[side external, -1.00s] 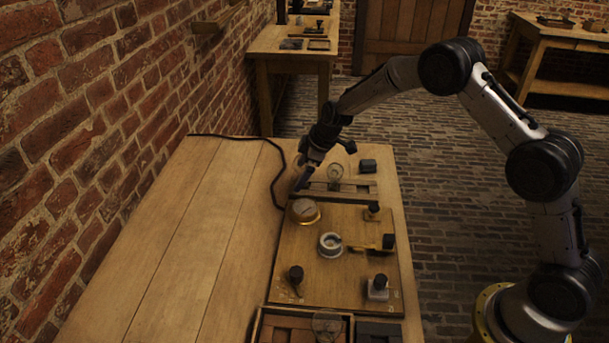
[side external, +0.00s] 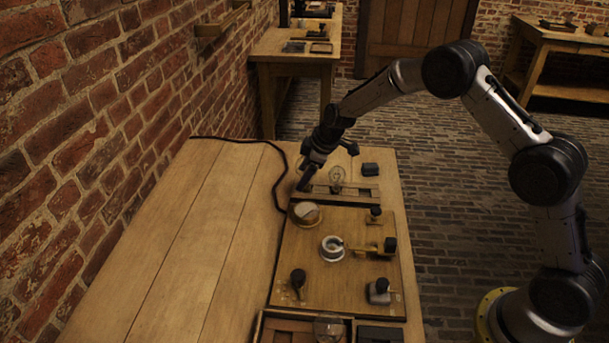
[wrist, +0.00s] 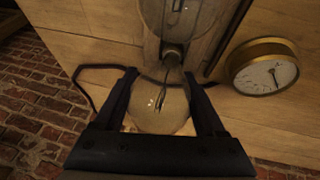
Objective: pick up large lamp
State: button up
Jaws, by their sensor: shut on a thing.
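The large lamp, a clear glass bulb (wrist: 160,112) with a thin filament stem, sits between the fingers of my gripper (wrist: 161,84) in the wrist view. My gripper is shut on the glass globe. In the side view my gripper (side external: 302,184) is low at the left end of the wooden rack (side external: 358,190), and the held lamp is mostly hidden there. I cannot tell whether the lamp is clear of the rack. A second glass lamp (side external: 337,176) stands to the right on the rack, and its glass shows at the top of the wrist view (wrist: 188,18).
A brass dial gauge (side external: 306,213) is just in front of the rack, on a wooden board with black knobs and a white round fitting (side external: 332,247). A black cable (side external: 275,182) curves left of my gripper. Another bulb (side external: 328,327) is in the front tray. The table's left side is clear.

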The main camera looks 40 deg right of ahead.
aim_at(304, 163)
jog(key=shift+r, duration=0.45)
notch_tip(304, 163, up, 2)
jog(key=shift+r, duration=0.2)
jog(key=s+d+r+m, duration=0.1)
jog(key=s+r, duration=0.8)
jog(key=s, duration=0.5)
jog(key=s+a+f+n, duration=0.1)
jog(key=s+a+f, duration=0.15)
jog(key=a, duration=0.25)
jog(key=s+a+f, duration=0.1)
jog(key=s+a, duration=0.3)
jog(key=a, duration=0.1)
jog(key=shift+w+f, duration=0.2)
jog(key=shift+f, duration=2.55)
jog(key=shift+f, duration=0.4)
jog(key=shift+r, duration=0.7)
jog(key=shift+r, duration=0.35)
